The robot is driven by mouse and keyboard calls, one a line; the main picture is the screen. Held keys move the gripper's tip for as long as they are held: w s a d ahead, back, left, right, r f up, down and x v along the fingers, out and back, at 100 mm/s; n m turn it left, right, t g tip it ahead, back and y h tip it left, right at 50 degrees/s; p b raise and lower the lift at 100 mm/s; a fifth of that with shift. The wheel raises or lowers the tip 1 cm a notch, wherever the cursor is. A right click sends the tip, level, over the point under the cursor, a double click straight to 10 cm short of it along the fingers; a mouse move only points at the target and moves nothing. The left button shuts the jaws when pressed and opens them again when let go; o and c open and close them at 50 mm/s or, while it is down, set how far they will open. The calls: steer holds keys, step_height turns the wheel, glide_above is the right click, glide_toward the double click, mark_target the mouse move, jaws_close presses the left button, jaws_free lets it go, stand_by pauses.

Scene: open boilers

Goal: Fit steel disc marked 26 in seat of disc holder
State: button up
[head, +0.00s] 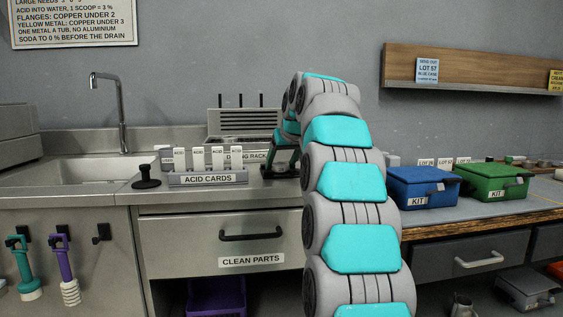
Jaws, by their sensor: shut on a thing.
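My gripper (272,172) is at the back of the steel counter, right of the acid cards and by the drying rack. It points down and is partly hidden behind my arm. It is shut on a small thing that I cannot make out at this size. I cannot pick out the steel disc marked 26 or the disc holder with its seat in this view. My arm covers part of the counter right of the gripper.
An acid card holder (208,179) stands before the drying rack (243,124). A black sink plug (146,178) lies near the sink (88,171). A blue kit case (422,189) and a green kit case (494,183) sit on the right bench. A shelf (470,73) hangs above.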

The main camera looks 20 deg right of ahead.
steer(key=o, duration=1.5)
steer(key=shift+r+p, duration=2.65)
steer(key=shift+r, duration=0.85)
